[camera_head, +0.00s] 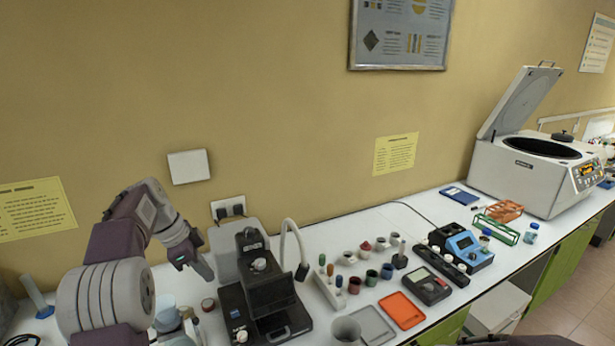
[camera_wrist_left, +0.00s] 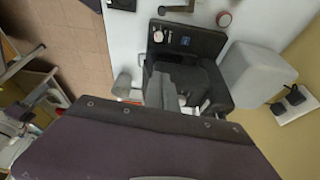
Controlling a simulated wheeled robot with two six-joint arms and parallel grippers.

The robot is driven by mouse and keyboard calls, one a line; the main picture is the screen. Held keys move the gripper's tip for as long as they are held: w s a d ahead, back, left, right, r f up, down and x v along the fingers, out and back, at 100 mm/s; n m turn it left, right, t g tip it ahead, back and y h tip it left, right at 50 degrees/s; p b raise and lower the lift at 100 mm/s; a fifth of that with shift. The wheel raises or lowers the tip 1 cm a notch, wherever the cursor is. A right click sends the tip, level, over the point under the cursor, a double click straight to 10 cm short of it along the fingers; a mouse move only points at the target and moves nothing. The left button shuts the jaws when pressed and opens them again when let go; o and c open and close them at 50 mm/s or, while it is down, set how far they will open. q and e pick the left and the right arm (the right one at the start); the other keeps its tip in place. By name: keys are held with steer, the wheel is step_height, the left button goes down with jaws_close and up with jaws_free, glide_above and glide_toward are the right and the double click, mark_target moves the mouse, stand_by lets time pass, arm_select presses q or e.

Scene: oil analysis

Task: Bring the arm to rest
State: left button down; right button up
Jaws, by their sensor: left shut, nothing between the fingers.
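My left arm (camera_head: 110,290) comes in from the lower left of the head view and is bent up and over. My left gripper (camera_head: 194,264) is shut and empty. It hangs in front of the wall, just left of the black instrument (camera_head: 262,290), with its fingers pointing down to the right. In the left wrist view a purple link of mine covers the lower part, and the black instrument (camera_wrist_left: 205,45) shows above it. I do not see my right gripper.
The white bench (camera_head: 375,222) holds caps and vials (camera_head: 352,285), a grey tray (camera_head: 372,325), an orange tray (camera_head: 401,310), a black meter (camera_head: 428,287) and a blue device (camera_head: 468,250). An open centrifuge (camera_head: 530,170) stands at the right. A curved grey lamp (camera_head: 300,250) rises behind the instrument.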

arm_select(q)
steer(key=s+d+m+g, duration=0.15)
steer(key=s+d, duration=0.25)
steer(key=d, duration=0.5)
steer(key=s+d+f+n+y, duration=0.1)
steer(key=s+d+f+n, duration=0.2)
steer(key=s+d+f, duration=0.45)
steer(key=s+a+f+n+y, duration=0.2)
steer(key=s+a+f+n, duration=0.1)
steer(key=s+f+n, duration=0.5)
steer(key=s+n, duration=0.2)
steer(key=n, duration=0.1)
steer(key=shift+s+a+f+b, duration=0.2)
steer(key=shift+a+f+b, duration=0.05)
steer(key=shift+a+b, duration=0.05)
steer(key=c, duration=1.4)
jaws_free()
steer(key=shift+t, duration=0.25)
